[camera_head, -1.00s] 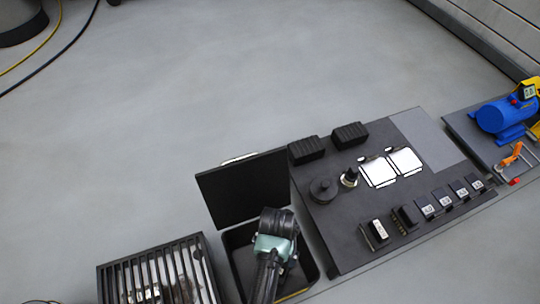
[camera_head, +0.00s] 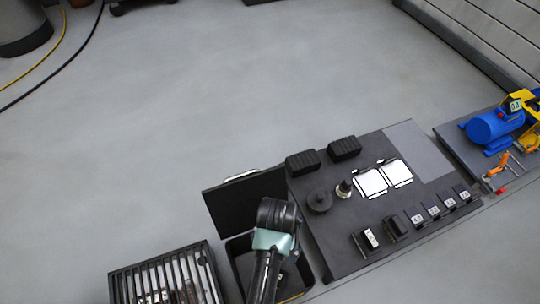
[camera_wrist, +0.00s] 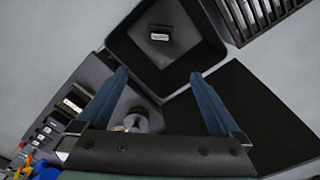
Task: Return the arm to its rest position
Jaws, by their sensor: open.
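My gripper (camera_wrist: 160,98) shows in the wrist view with its two blue fingers spread apart and nothing between them. It hangs above an open dark bin (camera_wrist: 205,22) whose lid (camera_wrist: 262,120) stands open beside it. A small dark block with a pale label (camera_wrist: 160,33) lies in the bin. In the head view my arm reaches up over the bin (camera_head: 236,262), in front of the raised lid (camera_head: 238,205), and the fingers are hidden there.
A dark board (camera_head: 350,252) right of the bin holds black blocks, a round knob (camera_head: 320,201), white cards (camera_head: 383,178) and several labelled pieces. A slatted crate (camera_head: 168,275) stands left. A blue machine (camera_head: 490,127) sits far right.

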